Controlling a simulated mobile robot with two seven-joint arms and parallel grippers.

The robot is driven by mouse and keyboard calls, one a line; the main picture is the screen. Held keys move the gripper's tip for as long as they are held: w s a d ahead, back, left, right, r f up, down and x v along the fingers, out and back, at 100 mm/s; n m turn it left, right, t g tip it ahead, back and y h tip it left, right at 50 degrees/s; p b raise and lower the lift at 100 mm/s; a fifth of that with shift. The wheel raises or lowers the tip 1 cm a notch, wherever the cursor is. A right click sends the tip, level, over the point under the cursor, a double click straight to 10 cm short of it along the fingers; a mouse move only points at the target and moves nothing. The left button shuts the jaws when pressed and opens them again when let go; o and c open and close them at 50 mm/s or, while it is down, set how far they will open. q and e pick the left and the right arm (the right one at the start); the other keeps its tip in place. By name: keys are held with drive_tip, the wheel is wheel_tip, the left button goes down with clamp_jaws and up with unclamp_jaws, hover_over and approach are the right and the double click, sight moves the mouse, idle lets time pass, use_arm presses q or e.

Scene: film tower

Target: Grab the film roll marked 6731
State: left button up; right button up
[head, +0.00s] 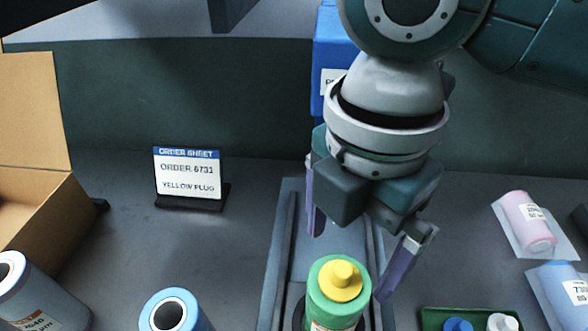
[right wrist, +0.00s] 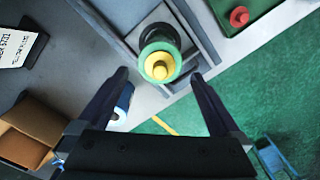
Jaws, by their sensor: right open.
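A green film roll (head: 336,298) with a yellow plug (head: 341,277) in its top stands upright on a grey grooved fixture (head: 283,240). A label shows at its lower edge, but I cannot read a number on it. My right gripper (head: 350,258) is open, pointing down, with its fingers apart near the roll's far side. In the right wrist view the green roll (right wrist: 160,62) appears between and just beyond the two fingertips (right wrist: 158,80), not gripped. An order sheet (head: 187,174) reads order 6731, yellow plug. My left gripper is not in view.
A blue-ringed roll (head: 170,313) and another roll (head: 38,295) stand or lie at front left, by an open cardboard box (head: 32,150). A pink roll (head: 525,222) and a blue roll (head: 560,293) lie at right. A green tray (head: 432,318) holds plugs.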

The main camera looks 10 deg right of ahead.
sight(346, 271)
drive_tip(key=f, duration=0.3)
drive_tip(key=shift+s+f, duration=0.2)
drive_tip(key=shift+s, duration=0.05)
wheel_tip(346, 271, down, 5)
drive_tip(key=shift+w+a+f, duration=0.1)
drive_tip(key=shift+a+f, duration=0.05)
drive_tip(key=shift+f, duration=0.05)
drive_tip(key=shift+r, duration=0.1)
clamp_jaws()
idle(0.5)
